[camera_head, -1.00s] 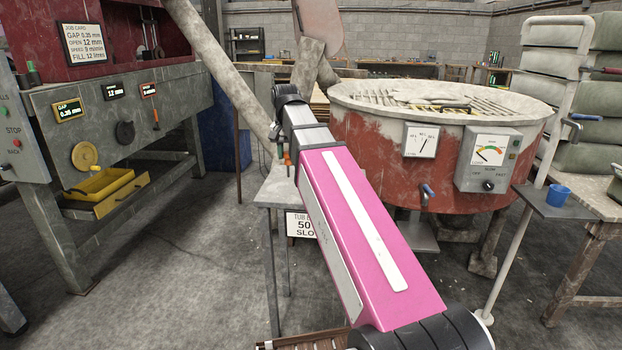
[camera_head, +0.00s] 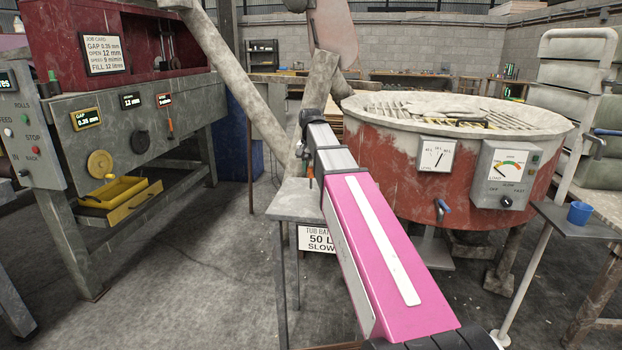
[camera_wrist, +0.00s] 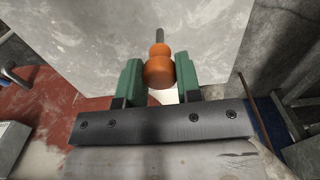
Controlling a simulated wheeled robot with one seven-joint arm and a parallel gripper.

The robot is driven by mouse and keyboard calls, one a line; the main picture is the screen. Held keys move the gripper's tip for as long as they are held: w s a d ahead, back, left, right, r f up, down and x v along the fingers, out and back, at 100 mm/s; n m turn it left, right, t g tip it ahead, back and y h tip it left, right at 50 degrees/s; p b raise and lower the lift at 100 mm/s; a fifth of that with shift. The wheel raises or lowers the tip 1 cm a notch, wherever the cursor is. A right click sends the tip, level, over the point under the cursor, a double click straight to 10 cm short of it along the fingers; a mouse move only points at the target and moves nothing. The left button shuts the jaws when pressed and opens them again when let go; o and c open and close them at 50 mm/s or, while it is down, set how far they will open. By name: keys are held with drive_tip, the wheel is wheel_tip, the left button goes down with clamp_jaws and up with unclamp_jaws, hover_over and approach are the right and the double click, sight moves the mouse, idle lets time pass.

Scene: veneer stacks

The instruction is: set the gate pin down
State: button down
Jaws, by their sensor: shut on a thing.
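The gate pin (camera_wrist: 159,72) has an orange rounded handle and a thin dark shaft. In the wrist view it sits between the two green fingers of my gripper (camera_wrist: 159,80), which are shut on its handle. The shaft points toward the top of the picture, over a plain grey surface (camera_wrist: 85,40). I cannot tell whether the pin touches that surface. In the head view my pink arm reaches to a small grey stand (camera_head: 290,205) and hides most of my gripper; only a little orange shows near the stand's top.
A round red tub (camera_head: 390,185) with gauges stands close right of the stand. A grey machine (camera_head: 125,140) with a yellow tray (camera_head: 115,190) is at left. A blue cup (camera_head: 580,213) is on a shelf at right. The floor between machine and stand is clear.

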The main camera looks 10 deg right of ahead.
sight(311, 177)
drive_tip(key=shift+f, duration=1.95)
drive_tip(key=c, duration=0.8)
unclamp_jaws()
drive_tip(key=shift+f, duration=0.15)
wheel_tip(311, 177, up, 12)
drive_tip(key=shift+r, duration=0.2)
